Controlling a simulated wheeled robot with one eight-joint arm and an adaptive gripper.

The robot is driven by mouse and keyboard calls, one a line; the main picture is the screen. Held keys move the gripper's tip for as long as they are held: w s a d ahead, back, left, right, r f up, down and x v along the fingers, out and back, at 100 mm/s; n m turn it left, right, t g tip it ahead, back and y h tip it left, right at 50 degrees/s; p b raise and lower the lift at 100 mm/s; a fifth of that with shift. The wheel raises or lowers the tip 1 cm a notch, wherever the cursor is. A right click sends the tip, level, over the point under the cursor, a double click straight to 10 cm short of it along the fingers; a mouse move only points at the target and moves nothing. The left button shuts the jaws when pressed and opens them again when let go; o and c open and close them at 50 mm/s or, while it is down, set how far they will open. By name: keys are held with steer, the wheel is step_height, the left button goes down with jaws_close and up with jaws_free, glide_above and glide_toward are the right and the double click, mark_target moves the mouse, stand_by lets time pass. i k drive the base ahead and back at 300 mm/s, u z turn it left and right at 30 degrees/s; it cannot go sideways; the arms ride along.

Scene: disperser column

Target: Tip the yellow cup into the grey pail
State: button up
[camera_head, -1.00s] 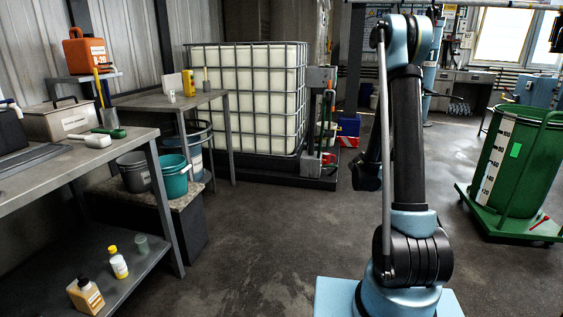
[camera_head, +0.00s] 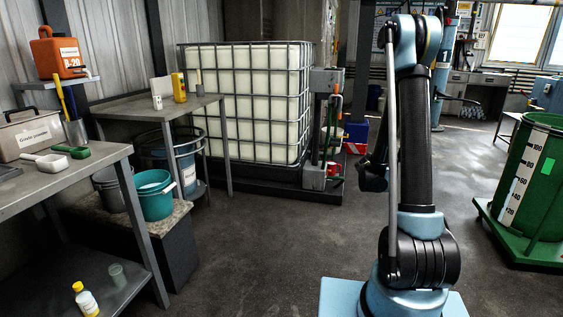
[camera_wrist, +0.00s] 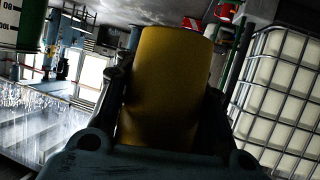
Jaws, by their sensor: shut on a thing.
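The yellow cup (camera_wrist: 168,85) fills the middle of the wrist view, and my gripper (camera_wrist: 168,105) is shut on it, with a dark finger on each side. The wrist view is strongly tilted against the room, and the inside of the cup does not show. My gripper and the cup cannot be made out in the head view, where my arm stands right of centre, well away from the pails.
A metal workbench (camera_head: 85,172) stands at the near left, with scoops and a box on top and a bottle below. A side table (camera_head: 140,108) and a caged white tank (camera_head: 245,100) stand behind. A green drum (camera_head: 528,185) is at the right. The middle floor is clear.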

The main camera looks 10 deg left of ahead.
mark_target(118, 189)
steer(key=i, duration=2.3)
steer(key=u, duration=2.95)
